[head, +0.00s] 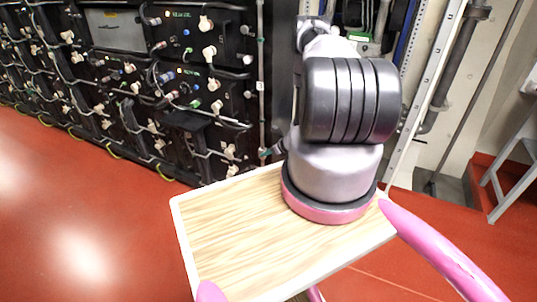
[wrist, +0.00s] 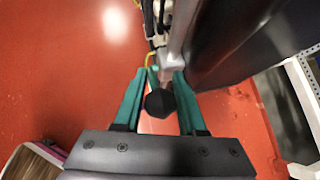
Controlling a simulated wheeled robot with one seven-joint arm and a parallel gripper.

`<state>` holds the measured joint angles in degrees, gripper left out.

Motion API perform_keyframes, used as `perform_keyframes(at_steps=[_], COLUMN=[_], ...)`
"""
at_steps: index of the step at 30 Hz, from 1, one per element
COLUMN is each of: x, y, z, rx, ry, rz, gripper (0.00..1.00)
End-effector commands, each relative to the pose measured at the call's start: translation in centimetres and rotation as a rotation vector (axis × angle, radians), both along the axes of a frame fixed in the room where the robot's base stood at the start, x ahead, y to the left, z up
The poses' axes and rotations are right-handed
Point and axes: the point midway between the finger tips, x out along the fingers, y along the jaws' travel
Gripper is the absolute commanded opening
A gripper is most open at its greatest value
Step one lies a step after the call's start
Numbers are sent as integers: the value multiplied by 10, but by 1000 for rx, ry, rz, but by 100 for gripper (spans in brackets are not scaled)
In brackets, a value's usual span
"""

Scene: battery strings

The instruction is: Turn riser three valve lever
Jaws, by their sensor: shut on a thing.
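In the wrist view, the two teal fingers of my gripper (wrist: 160,78) reach forward. A dark, faceted knob (wrist: 160,103) sits between them, touching both, so the gripper is shut on it. The knob looks like the end of a handle, but I cannot tell whether it belongs to the riser three valve lever. A pale grey part (wrist: 172,64) lies just past the fingertips, beside a dark upright face.
Black battery racks (head: 150,85) with cables and pale connectors fill the left. A perforated metal upright (head: 425,90) and a grey pipe (head: 450,60) stand at the right. A grey step frame (head: 510,165) is at the far right. Red floor (head: 70,215) is open at the left.

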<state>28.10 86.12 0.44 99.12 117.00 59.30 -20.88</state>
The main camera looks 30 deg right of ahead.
Motion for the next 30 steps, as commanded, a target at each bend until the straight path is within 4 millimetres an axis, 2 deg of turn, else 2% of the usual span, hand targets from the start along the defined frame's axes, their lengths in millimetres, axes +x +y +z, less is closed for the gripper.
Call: perform_keyframes(at_steps=[17, 18, 19, 20, 30], x=[2, 2, 2, 2, 0], y=[-3, -3, -3, -2, -1], z=[2, 2, 2, 2, 3], rx=[-25, -25, -25, -25, -23], ry=[25, 25, 25, 25, 27], rz=[-6, -6, -6, -6, -2], gripper=[0, 52, 63, 68, 68])
